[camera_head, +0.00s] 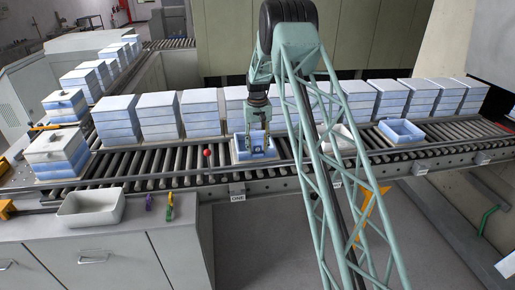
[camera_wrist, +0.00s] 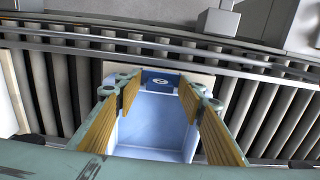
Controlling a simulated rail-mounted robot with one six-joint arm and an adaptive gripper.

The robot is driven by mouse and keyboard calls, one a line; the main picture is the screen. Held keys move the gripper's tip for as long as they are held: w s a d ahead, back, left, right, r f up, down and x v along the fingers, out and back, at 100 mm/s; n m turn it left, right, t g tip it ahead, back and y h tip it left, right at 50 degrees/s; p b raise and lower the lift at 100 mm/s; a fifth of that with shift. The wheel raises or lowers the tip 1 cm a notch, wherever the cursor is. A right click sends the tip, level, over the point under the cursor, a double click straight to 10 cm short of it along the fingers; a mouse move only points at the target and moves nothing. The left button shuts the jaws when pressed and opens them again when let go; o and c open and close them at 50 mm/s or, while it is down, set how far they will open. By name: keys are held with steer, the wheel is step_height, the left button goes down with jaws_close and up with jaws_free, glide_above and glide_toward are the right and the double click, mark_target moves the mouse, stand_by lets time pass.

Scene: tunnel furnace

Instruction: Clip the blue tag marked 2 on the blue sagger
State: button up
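The blue sagger (camera_wrist: 152,108) is an open light-blue box on the conveyor; it also shows in the head view (camera_head: 240,153). The blue tag (camera_wrist: 160,79), with a white round mark whose figure is too small to read, is at the far rim of the sagger in the wrist view. My gripper (camera_wrist: 160,88) reaches down over the sagger, its yellow-padded fingers on either side of the tag, seemingly touching its edges. My gripper also shows in the head view (camera_head: 257,150). Whether the tag is seated on the wall is hard to see.
Rows of stacked blue and white saggers (camera_head: 158,118) stand behind the sagger. An open blue box (camera_head: 402,132) lies further right on the rollers. A white tray (camera_head: 91,207), a purple tag (camera_head: 148,202) and a green tag (camera_head: 170,206) are on the front-left counter. A red knob (camera_head: 208,153) stands left of my gripper.

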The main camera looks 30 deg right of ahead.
steer(key=shift+r, duration=0.1)
stand_by(0.3)
step_height(320, 180, up, 12)
stand_by(0.8)
